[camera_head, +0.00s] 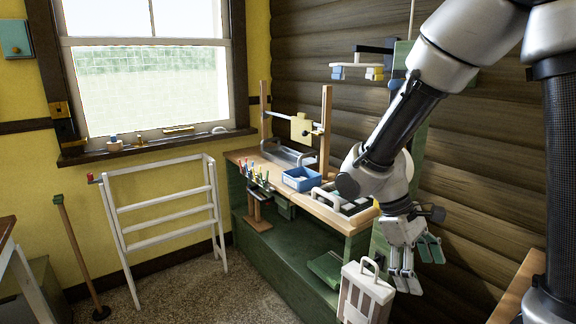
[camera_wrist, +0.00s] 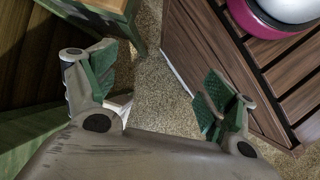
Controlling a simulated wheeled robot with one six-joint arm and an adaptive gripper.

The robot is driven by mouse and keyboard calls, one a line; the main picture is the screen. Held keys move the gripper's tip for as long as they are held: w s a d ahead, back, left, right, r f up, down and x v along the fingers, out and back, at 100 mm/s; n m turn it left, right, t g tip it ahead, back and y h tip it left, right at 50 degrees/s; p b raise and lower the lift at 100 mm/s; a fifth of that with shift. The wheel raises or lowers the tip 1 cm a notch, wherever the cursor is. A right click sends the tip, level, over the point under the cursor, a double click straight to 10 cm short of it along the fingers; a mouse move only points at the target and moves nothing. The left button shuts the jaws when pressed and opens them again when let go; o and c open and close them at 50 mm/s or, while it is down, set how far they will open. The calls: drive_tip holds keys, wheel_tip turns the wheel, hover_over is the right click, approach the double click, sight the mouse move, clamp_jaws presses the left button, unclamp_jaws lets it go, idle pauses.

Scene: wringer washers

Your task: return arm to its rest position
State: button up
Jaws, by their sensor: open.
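My arm reaches in from the upper right in the head view. My gripper (camera_head: 418,262) hangs at its end, pointing down, at the right end of the green workbench (camera_head: 285,255). In the wrist view the two green-padded fingers of my gripper (camera_wrist: 155,85) are spread wide with nothing between them. Carpet shows between and beyond the fingers.
A white caddy with a handle (camera_head: 366,292) stands just left of and below my gripper. The bench top holds a blue bin (camera_head: 301,179) and a tray with a white handle (camera_head: 345,205). A white drying rack (camera_head: 165,235) stands left. The log wall (camera_head: 480,190) is close behind my arm.

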drive_tip(key=s+d+r+m+t+y, duration=0.2)
drive_tip(key=s+d+r+m+t, duration=0.1)
drive_tip(key=r, duration=0.5)
drive_tip(key=s+d+r+m+t+y, duration=0.2)
drive_tip(key=s+d+r+m+t, duration=0.1)
drive_tip(key=d+r, duration=0.3)
drive_tip(key=shift+s+r+m+t+y, duration=0.3)
drive_tip(key=shift+s+r+m+t, duration=0.1)
drive_tip(key=shift+r+m+t, duration=0.45)
idle(0.9)
